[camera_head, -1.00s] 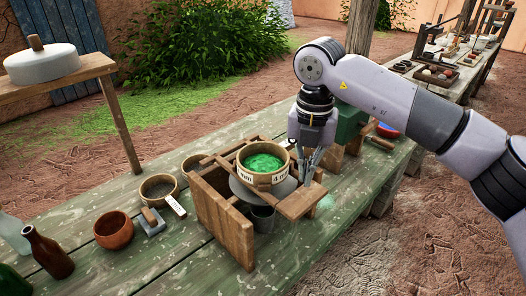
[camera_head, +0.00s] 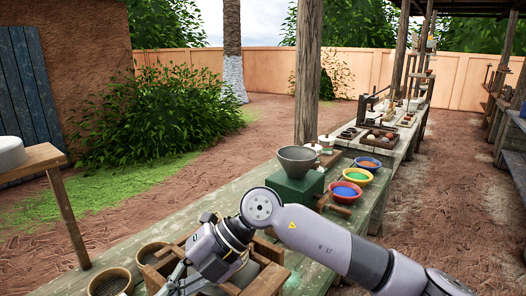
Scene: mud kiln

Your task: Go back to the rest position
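My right arm comes in from the lower right. Its gripper (camera_head: 178,280) is at the bottom edge, pointing down and left over the wooden stand (camera_head: 268,284). The fingers are partly cut off by the frame edge, so I cannot tell whether they are open or shut. The round sieve on the stand is mostly hidden behind the arm, and its green contents do not show. My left gripper is not in view.
A green box (camera_head: 292,190) with a grey funnel (camera_head: 297,158) stands beyond the arm. Bowls of blue (camera_head: 345,190), green (camera_head: 356,176) and orange powder (camera_head: 368,163) stand beside it. A wooden post (camera_head: 307,90) rises behind.

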